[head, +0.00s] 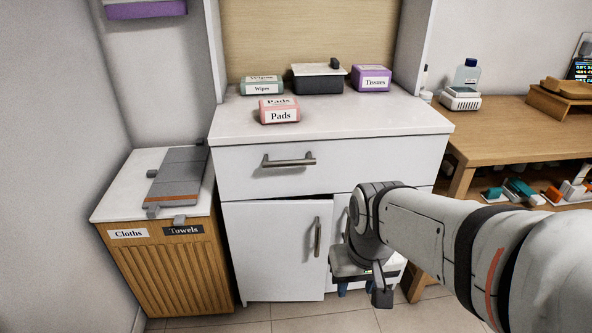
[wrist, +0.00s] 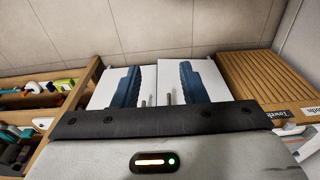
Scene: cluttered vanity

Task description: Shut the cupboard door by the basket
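The white cupboard has two lower doors under a drawer. The left door (head: 272,250), beside the slatted wooden basket (head: 180,266), has a vertical bar handle (head: 317,237). A thin dark gap shows along its top edge, so it looks slightly ajar. The right door (head: 340,212) is mostly hidden by my arm. My gripper (head: 356,288) is low in front of the right door, apart from the left door's handle. In the wrist view my gripper (wrist: 158,88) has its blue fingers spread and empty; both doors and handles show beyond them, with the basket (wrist: 262,78) at right.
The shut drawer (head: 250,172) has a horizontal handle. Boxes and a dark bin (head: 319,80) stand on the countertop. A wooden desk (head: 510,122) with a cluttered lower shelf is at right. Tiled floor in front of the left door is free.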

